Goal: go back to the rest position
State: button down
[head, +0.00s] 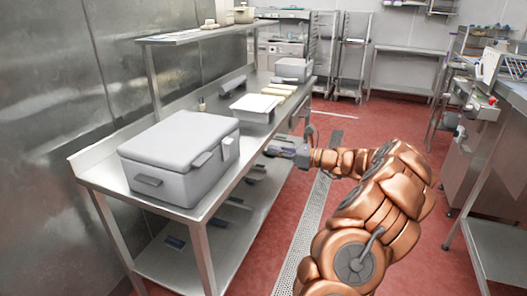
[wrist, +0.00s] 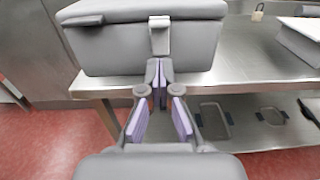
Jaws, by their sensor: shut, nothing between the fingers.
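My arm reaches out from the lower right in the head view. My gripper (head: 275,151) is beside the front edge of the steel table, to the right of a large grey lidded box. In the wrist view my gripper (wrist: 158,80) is shut and empty, its purple-padded fingers meeting at the tips. The grey box (head: 180,152) stands closed on the steel table (head: 203,208). In the wrist view the box (wrist: 115,48) is just beyond the fingertips, with a latch (wrist: 159,36) on its front. I cannot tell whether the fingertips touch it.
A white tray (head: 254,104) and a smaller grey box (head: 293,69) stand farther along the table. A lower shelf (wrist: 245,122) holds shallow pans. Red floor with a drain grate (head: 305,236) lies right of the table. Another steel counter (head: 505,120) stands at the right.

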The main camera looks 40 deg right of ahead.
jog(key=shift+s+d, duration=0.15)
jog(key=shift+s, duration=0.1)
jog(key=s+a+r+n+g+y, duration=0.1)
jog(key=a+r+n+g+y, duration=0.3)
jog(key=a, duration=0.7)
jog(key=a+n+g, duration=0.3)
jog(key=a+n, duration=0.2)
jog(key=a, duration=0.6)
jog(key=s+a+f+n+g+h, duration=0.1)
jog(key=s+a+n+g, duration=0.55)
jog(key=a, duration=0.75)
jog(key=s+a+f+n+g+h, duration=0.1)
jog(key=s+a+f+n+h, duration=0.2)
jog(key=s, duration=0.5)
jog(key=s+a+f+n+g+h, duration=0.1)
jog(key=s+a+n+g+h, duration=0.2)
jog(key=s, duration=0.5)
jog(key=s+d+f+n+h, duration=0.2)
jog(key=s+d+n+h, duration=0.1)
jog(key=s, duration=0.4)
jog(key=s+d+f+n+h, duration=0.2)
jog(key=s+d+n, duration=0.2)
jog(key=s, duration=0.3)
jog(key=shift+s+d+n+h, duration=0.25)
jog(key=shift+n+h, duration=0.15)
jog(key=shift+n, duration=0.35)
jog(key=shift+t, duration=0.25)
